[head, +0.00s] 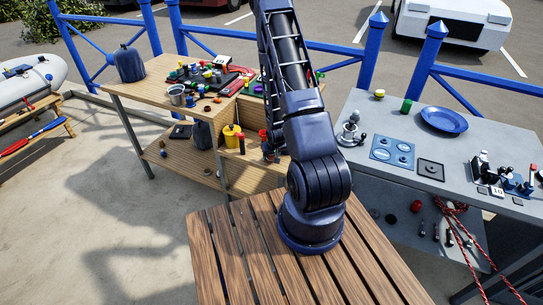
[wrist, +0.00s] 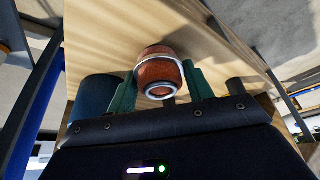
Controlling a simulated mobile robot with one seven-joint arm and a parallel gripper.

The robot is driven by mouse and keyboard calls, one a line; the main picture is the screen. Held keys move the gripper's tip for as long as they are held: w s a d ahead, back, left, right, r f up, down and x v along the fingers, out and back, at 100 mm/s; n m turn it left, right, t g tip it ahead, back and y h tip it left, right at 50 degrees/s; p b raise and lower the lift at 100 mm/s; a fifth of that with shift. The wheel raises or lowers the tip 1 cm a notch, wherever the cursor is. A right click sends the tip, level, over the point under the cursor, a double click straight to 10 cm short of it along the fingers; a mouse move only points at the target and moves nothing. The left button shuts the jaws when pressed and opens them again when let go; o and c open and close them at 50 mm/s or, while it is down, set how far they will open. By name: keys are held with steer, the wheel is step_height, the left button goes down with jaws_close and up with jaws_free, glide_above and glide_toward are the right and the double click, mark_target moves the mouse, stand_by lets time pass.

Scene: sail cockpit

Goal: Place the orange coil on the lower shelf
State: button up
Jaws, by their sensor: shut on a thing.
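The orange coil (wrist: 158,72) is a rounded orange-brown piece with pale metal rings. In the wrist view it sits between the two green fingers of my gripper (wrist: 160,84), which is shut on it. Light wood (wrist: 110,40) fills the view behind the coil; I cannot tell whether they touch. In the head view my gripper (head: 268,153) is low beside the right end of the wooden bench, mostly hidden by my arm. The coil cannot be made out there. The bench's wooden lower shelf (head: 185,163) shows under its top.
A dark canister (head: 202,135) and a yellow pot (head: 232,136) stand close to my gripper's left. A dark blue cylinder (wrist: 92,98) is beside the left finger. The bench top (head: 135,85) is crowded at the back. A grey counter (head: 450,140) stands to the right.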

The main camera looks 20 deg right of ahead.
steer(key=shift+f, duration=0.1)
steer(key=o, duration=1)
steer(key=shift+o, duration=0.2)
